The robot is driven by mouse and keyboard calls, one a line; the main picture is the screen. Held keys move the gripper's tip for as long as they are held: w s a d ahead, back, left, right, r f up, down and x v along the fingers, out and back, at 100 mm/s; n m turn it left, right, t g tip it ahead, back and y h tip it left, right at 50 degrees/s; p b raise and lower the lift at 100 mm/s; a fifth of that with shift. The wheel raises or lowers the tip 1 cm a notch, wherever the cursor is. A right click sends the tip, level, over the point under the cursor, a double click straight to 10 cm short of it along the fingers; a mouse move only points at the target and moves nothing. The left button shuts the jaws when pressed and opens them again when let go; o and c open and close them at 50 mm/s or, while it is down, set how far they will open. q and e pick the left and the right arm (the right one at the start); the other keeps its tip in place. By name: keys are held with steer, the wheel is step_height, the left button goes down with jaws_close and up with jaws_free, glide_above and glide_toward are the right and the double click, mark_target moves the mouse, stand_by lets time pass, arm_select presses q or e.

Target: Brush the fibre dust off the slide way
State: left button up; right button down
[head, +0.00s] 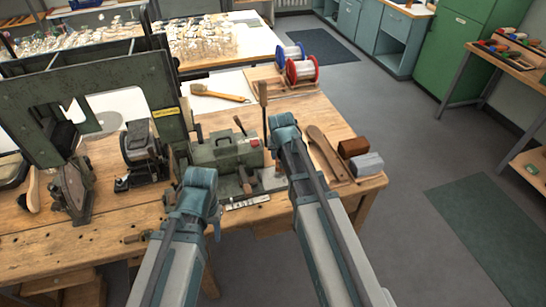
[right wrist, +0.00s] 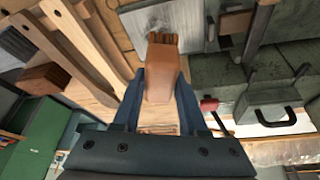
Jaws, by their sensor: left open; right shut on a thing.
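In the right wrist view my right gripper (right wrist: 162,84) is shut on the orange-brown wooden body of a small brush (right wrist: 161,70). Its dark bristles point away from me, over or against a light grey metal plate (right wrist: 140,20), which looks like the slide way. A paler, speckled patch, possibly fibre dust, shows on the plate beside the bristles. I cannot tell whether the bristles touch it. In the head view my right arm hides the right gripper and brush.
A long-handled brush (head: 222,93) lies on white paper behind the machine. Red (head: 302,71) and blue (head: 290,53) spools stand further back. Brown (head: 353,147) and grey (head: 367,164) blocks lie at the right edge. A tall lever (head: 263,95) rises beside my right arm.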

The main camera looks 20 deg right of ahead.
steer(key=a+n, duration=0.1)
steer(key=a+n+y, duration=0.1)
steer(key=shift+w+a+f+n, duration=0.1)
steer(key=shift+w+a+n, duration=0.2)
steer(key=shift+n, duration=0.1)
